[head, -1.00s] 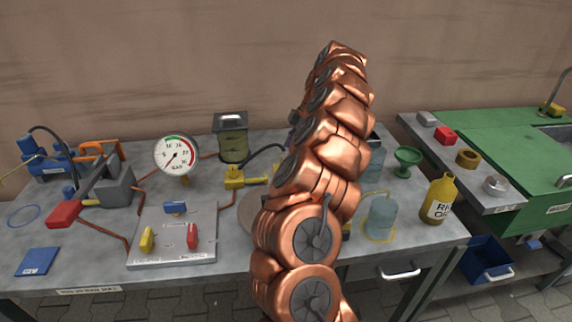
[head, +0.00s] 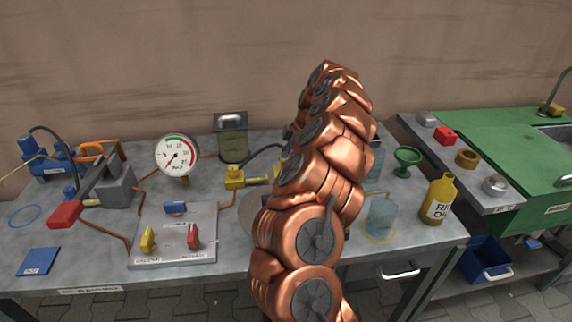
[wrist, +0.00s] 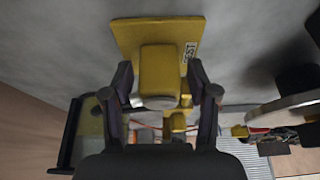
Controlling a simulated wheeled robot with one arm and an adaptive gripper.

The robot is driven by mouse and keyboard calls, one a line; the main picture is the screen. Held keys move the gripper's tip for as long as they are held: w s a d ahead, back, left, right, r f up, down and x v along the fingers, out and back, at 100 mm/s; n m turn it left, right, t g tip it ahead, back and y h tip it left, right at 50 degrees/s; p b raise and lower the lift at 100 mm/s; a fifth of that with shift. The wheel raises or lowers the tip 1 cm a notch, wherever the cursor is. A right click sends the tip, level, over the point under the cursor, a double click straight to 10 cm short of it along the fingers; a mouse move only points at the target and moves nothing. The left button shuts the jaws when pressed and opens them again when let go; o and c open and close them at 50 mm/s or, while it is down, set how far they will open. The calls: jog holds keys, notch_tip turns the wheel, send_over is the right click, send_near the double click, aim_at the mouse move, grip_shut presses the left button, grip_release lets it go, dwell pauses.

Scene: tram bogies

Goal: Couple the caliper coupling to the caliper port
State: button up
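In the wrist view, my gripper (wrist: 160,85) has its two dark fingers apart, either side of a yellow block (wrist: 160,68) with a pale rounded end. Gaps show between block and fingers, so the gripper looks open. The block stands on a yellow plate (wrist: 126,38) with a small label. More yellow fittings (wrist: 176,122) show beyond it. In the head view, a yellow fitting (head: 235,177) with a black hose (head: 264,156) sits on the bench left of my arm. My arm hides the gripper there. I cannot tell which yellow part is the caliper coupling or port.
A fluid reservoir (head: 232,140) and a pressure gauge (head: 177,155) stand left of my arm. A valve panel (head: 174,250) lies in front. A glass jar (head: 382,217), a green funnel (head: 407,161) and an oil bottle (head: 438,199) stand to the right.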

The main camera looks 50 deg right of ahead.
aim_at(286, 157)
jog(key=c, duration=0.9)
notch_tip(286, 157, up, 10)
jog(key=shift+r, duration=0.1)
dwell(0.5)
